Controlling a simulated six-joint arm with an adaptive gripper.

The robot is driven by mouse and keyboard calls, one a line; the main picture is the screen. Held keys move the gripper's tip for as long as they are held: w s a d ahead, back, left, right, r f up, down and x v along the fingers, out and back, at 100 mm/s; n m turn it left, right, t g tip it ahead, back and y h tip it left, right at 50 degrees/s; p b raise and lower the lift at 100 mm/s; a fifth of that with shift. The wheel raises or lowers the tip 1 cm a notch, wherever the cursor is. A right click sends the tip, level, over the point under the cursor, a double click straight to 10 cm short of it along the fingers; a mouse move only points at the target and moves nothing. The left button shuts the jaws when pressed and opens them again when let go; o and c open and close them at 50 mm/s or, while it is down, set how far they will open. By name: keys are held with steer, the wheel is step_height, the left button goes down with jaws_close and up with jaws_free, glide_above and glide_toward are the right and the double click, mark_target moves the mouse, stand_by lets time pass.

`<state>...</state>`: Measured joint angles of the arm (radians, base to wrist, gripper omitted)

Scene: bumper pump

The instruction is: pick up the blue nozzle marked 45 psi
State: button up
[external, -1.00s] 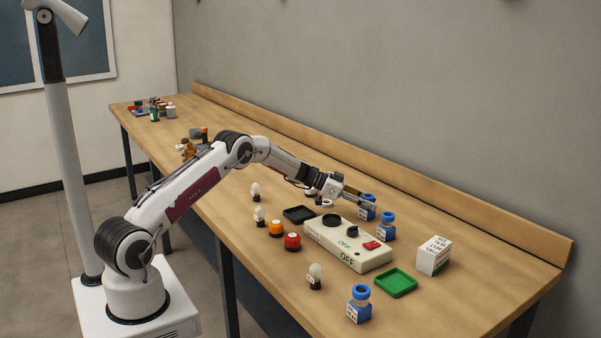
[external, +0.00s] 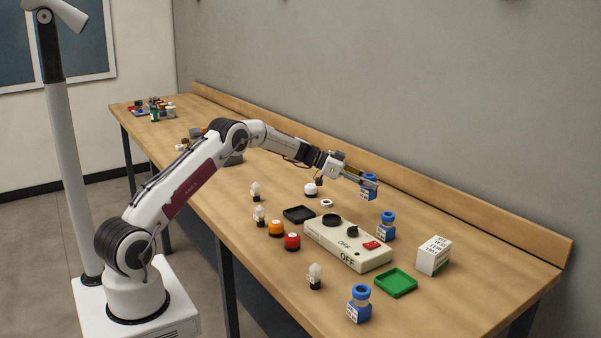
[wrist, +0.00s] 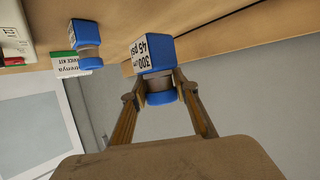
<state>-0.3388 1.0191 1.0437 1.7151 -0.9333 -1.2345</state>
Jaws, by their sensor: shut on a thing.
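My gripper (external: 360,182) is shut on a blue nozzle (wrist: 157,54) whose label reads 300 and 45 psi in the wrist view. The nozzle also shows in the external view (external: 369,190), between the fingertips and above the table. In the wrist view both fingers (wrist: 162,92) close on the nozzle's narrow neck. A second blue nozzle (external: 386,226) stands on the table beside the pump box and also shows in the wrist view (wrist: 86,40). A third blue nozzle (external: 359,303) stands near the front edge. Their labels are too small to read.
The cream pump box (external: 335,246) has a red switch and OFF marks. A white carton (external: 434,255) and a green tray (external: 396,283) lie to its right. A black tray (external: 299,214), orange and red caps and several bulbs lie to its left. A wall runs behind the table.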

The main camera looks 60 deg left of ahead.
steer(key=shift+r, duration=1.2)
